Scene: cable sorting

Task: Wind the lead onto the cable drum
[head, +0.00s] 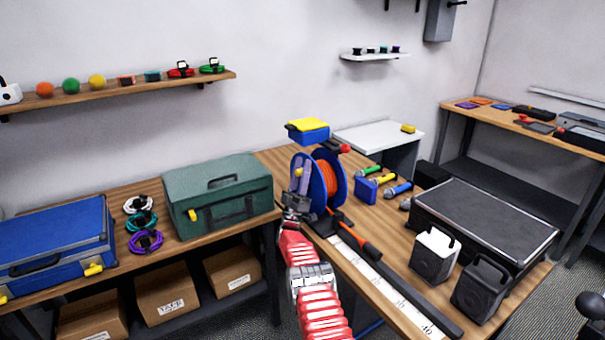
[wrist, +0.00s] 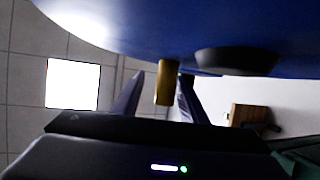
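The cable drum (head: 342,172) stands upright on the wooden bench, with blue flanges and orange lead (head: 329,178) wound between them. An orange-red length with a dark part (head: 363,240) lies in front of it; I cannot tell whether it joins the lead. My gripper (head: 298,182) is at the drum's left side, at the end of my red arm. In the wrist view, the drum's blue flange (wrist: 150,25) fills the top. A brass-coloured handle (wrist: 164,85) stands between my two fingers, with a gap on the left finger's side. The fingers look open around it.
A white ruler strip (head: 372,268) and a black rail run along the bench's front. A black case (head: 485,218) and two small speakers (head: 433,255) stand right. Microphones (head: 398,190) and a blue block lie behind. A green case (head: 217,190) is close on the left.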

